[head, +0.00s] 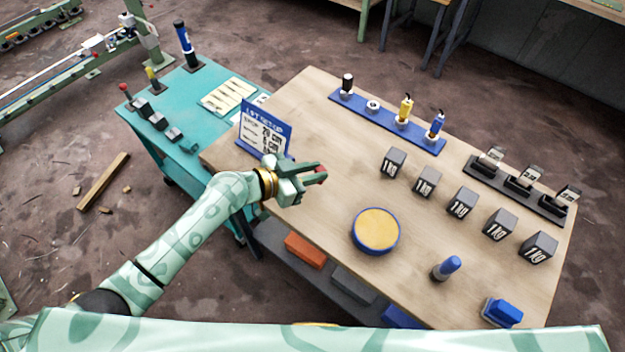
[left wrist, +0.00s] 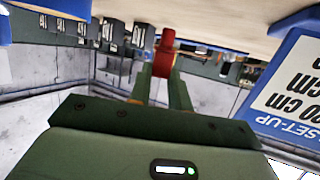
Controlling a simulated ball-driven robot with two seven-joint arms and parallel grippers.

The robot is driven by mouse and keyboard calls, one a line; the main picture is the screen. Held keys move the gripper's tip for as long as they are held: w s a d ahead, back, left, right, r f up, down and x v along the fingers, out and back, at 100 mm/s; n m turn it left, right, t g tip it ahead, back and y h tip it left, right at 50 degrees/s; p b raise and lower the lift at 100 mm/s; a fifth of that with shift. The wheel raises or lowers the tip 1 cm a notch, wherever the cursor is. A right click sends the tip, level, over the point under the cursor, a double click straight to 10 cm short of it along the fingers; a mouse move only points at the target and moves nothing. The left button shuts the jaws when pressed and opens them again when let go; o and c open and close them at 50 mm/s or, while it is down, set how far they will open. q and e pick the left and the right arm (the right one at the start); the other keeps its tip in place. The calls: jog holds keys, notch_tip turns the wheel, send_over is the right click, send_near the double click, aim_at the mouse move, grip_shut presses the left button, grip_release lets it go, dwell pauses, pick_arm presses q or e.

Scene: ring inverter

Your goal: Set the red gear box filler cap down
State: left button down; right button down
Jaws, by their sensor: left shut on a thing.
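My left gripper (head: 318,173) is over the left part of the wooden table (head: 340,215), just right of the blue set-up sign. It is shut on a small red cap (head: 321,170), mostly hidden by the fingers in the head view. In the left wrist view the red cap (left wrist: 163,58) shows between the two fingertips (left wrist: 160,85). The cap appears to be held above the tabletop; the exact gap cannot be told. My right gripper is not in view.
The sign (head: 264,130) stands close behind the left gripper. A round blue-rimmed dish (head: 376,231), several black weights (head: 462,202), a blue rack (head: 388,122) and a blue-topped stamp-like piece (head: 447,267) stand on the table. The table's middle is clear. A teal cart (head: 205,95) stands left.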

pick_arm(q)
jog(key=shift+f, duration=1.55)
jog(key=c, duration=1.3)
grip_release()
jog(key=v, duration=1.2)
